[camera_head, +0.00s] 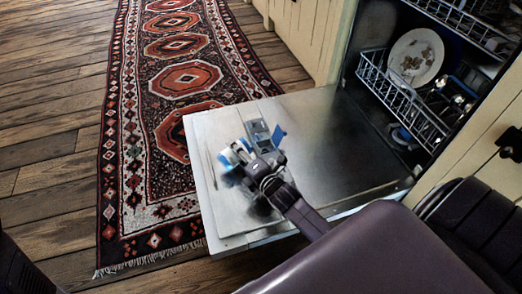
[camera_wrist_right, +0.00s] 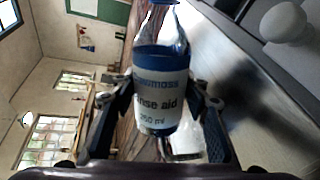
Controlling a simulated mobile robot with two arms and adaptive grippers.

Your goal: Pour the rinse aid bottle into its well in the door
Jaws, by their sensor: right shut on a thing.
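The rinse aid bottle, clear with a blue and white label (camera_wrist_right: 160,98), sits between the two fingers of my right gripper (camera_wrist_right: 160,105) in the right wrist view. The gripper is shut on it. In the head view my right gripper (camera_head: 246,156) is over the open dishwasher door (camera_head: 325,135), and the bottle shows only as a small blue and white patch (camera_head: 227,158). The grey dispenser panel (camera_head: 258,130) with a blue part (camera_head: 279,134) lies just beyond the gripper. The well opening is too small to make out. I cannot tell the bottle's exact tilt. My left gripper is not in view.
The dishwasher's lower rack (camera_head: 405,95) holds a patterned plate (camera_head: 415,56) and other dishes at the right. A patterned rug (camera_head: 165,170) runs along the wooden floor left of the door. The near and right parts of the door surface are bare.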

